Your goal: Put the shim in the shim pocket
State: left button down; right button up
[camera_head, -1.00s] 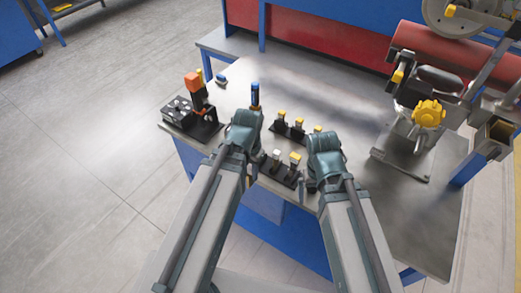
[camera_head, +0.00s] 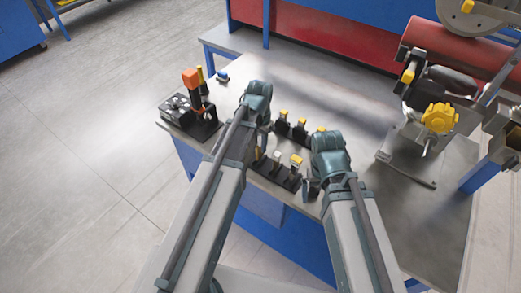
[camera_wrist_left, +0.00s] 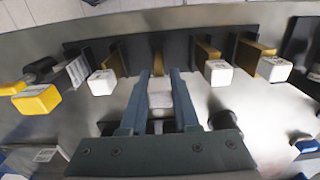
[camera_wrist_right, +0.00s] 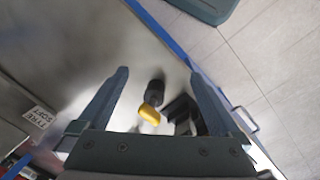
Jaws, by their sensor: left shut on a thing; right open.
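My left gripper (camera_head: 263,138) is low over the table behind the tagged pieces. In the left wrist view its fingers (camera_wrist_left: 160,74) are shut on a white-ended, labelled piece (camera_wrist_left: 161,98), probably the shim. A brass-coloured part shows just beyond the fingertips, at a dark rack (camera_wrist_left: 185,50). White-ended brass pieces stand in the rack on both sides (camera_wrist_left: 104,82), (camera_wrist_left: 218,73). I cannot tell which slot is the shim pocket. My right gripper (camera_head: 312,188) is open. In the right wrist view a yellow-capped piece (camera_wrist_right: 151,114) lies between its spread fingers (camera_wrist_right: 160,74), not gripped.
Black holders with yellow-capped pieces (camera_head: 296,160) stand between my arms. A machine with a yellow knob (camera_head: 439,117) and red roller stands right. The back middle of the table (camera_head: 335,85) is clear.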

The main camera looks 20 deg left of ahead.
pick_arm(q)
jog(key=shift+f+b, duration=0.7)
jog(key=shift+f, duration=0.55)
pick_arm(e)
jog(key=shift+d+f, duration=0.2)
jog(key=shift+f, duration=1)
pick_arm(q)
jog(key=shift+s, duration=0.1)
jog(key=shift+f, duration=0.2)
pick_arm(e)
jog(key=shift+f, duration=0.2)
pick_arm(q)
jog(key=c, duration=0.7)
grip_release()
jog(key=shift+o, duration=0.2)
jog(key=shift+r, duration=0.15)
pick_arm(e)
jog(key=shift+r, duration=0.15)
pick_arm(q)
notch_tip(320, 180, up, 12)
jog(key=p, duration=1.2)
jog(key=shift+r, duration=0.15)
jog(key=s+d+y, duration=0.1)
jog(key=s+d, duration=0.9)
jog(key=s, duration=0.4)
jog(key=shift+s+d, duration=0.15)
jog(key=shift+d, duration=0.15)
pick_arm(e)
notch_tip(320, 180, up, 12)
